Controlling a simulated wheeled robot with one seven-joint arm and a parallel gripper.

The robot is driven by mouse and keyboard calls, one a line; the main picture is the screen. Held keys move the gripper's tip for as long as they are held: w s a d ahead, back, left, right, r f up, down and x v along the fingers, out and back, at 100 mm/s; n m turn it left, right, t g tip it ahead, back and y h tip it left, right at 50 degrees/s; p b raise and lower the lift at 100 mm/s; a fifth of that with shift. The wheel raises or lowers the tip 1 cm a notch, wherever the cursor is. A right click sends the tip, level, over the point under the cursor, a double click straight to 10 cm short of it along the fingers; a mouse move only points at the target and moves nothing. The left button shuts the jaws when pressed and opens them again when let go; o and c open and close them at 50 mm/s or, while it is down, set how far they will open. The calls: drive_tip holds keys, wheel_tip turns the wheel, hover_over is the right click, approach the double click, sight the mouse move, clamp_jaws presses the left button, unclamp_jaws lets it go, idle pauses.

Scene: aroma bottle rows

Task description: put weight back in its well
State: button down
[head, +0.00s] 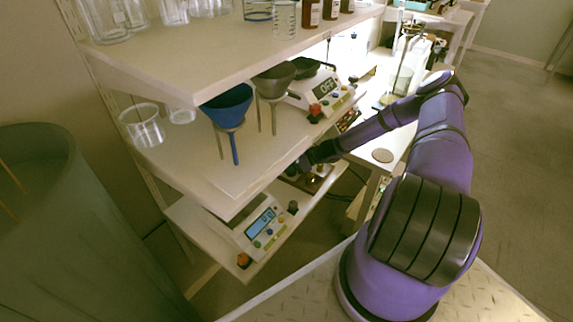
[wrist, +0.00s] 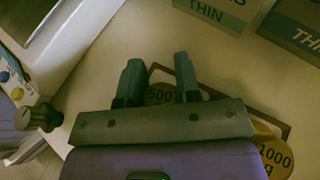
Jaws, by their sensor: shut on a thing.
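My gripper (wrist: 159,75) has its two dark fingers apart, one on each side of a brass weight marked 500 g (wrist: 160,93), and is shut on it. The lower part of this weight is hidden behind the gripper body. A brass weight marked 1000 g (wrist: 275,156) lies to the right, partly hidden by my gripper. The dark edge of the weight holder (wrist: 272,117) shows between them; its wells are mostly hidden, so I cannot tell whether the 500 g weight sits in one. In the head view, my gripper (head: 303,165) is low at the lower shelf, over the holder (head: 319,184).
A balance with a display (head: 262,222) stands on the lower shelf, left of my gripper; its knob (wrist: 40,117) shows in the wrist view. Boxes marked THIN (wrist: 215,12) stand beyond the fingers. The upper shelf board (head: 215,170) with funnels (head: 228,105) hangs close above.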

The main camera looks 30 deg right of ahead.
drive_tip(key=shift+f, duration=0.5)
drive_tip(key=c, duration=0.8)
unclamp_jaws()
drive_tip(key=shift+s+f, duration=0.1)
drive_tip(key=shift+o, duration=0.2)
drive_tip(key=shift+s, duration=0.1)
